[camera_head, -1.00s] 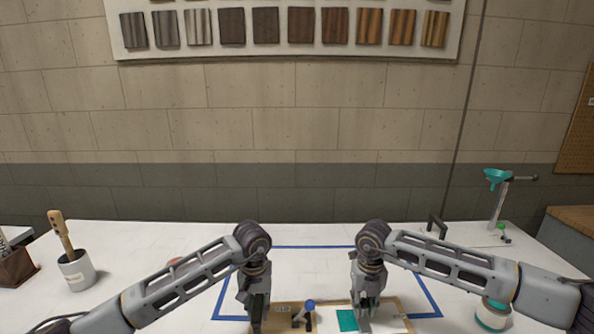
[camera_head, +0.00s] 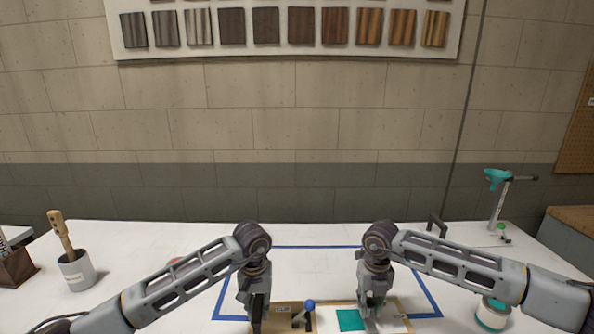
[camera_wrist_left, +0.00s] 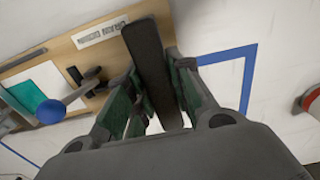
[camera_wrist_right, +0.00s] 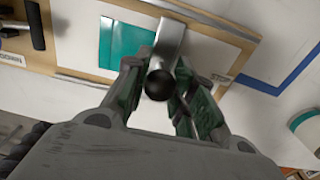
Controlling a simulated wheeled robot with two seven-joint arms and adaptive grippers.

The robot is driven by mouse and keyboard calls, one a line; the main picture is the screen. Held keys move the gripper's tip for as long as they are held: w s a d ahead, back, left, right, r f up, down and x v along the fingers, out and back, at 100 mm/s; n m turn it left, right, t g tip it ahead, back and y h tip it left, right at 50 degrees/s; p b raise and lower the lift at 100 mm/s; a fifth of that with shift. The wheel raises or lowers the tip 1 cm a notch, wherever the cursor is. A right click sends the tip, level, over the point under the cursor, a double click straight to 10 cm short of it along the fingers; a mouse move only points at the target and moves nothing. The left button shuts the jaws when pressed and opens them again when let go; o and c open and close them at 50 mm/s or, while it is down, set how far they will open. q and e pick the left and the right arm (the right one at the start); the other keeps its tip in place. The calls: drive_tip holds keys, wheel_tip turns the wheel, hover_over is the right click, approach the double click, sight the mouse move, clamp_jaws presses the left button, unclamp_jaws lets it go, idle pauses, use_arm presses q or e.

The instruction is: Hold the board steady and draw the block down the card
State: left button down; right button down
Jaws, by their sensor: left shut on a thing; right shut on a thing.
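The wooden board (camera_head: 282,309) lies flat on the table near the front edge. My left gripper (camera_head: 258,316) is shut on a dark bar (camera_wrist_left: 148,55) at the board's left end. The white card (camera_wrist_right: 82,25) lies on the board, with a teal patch (camera_head: 349,319) on it. My right gripper (camera_head: 371,312) is shut on the block (camera_wrist_right: 171,38), a pale metal piece with a dark round end. In the right wrist view the block stands on the card at the teal's right edge. The fingers hide part of it.
A blue-knobbed lever (camera_head: 309,304) stands on the board between my grippers. Blue tape (camera_head: 300,247) frames the work area. A white-and-teal tub (camera_head: 493,314) is at right, a grey pot (camera_head: 76,271) at left. The table behind the board is clear.

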use_arm(q)
drive_tip(key=shift+a, duration=0.1)
use_arm(e)
drive_tip(key=shift+d, duration=0.4)
drive_tip(key=shift+d, duration=0.85)
drive_tip(key=shift+w+d, duration=0.1)
drive_tip(key=shift+d, duration=1.3)
idle(0.7)
drive_tip(key=c, duration=1.1)
unclamp_jaws()
drive_tip(key=shift+a, duration=0.1)
drive_tip(key=shift+r, duration=6)
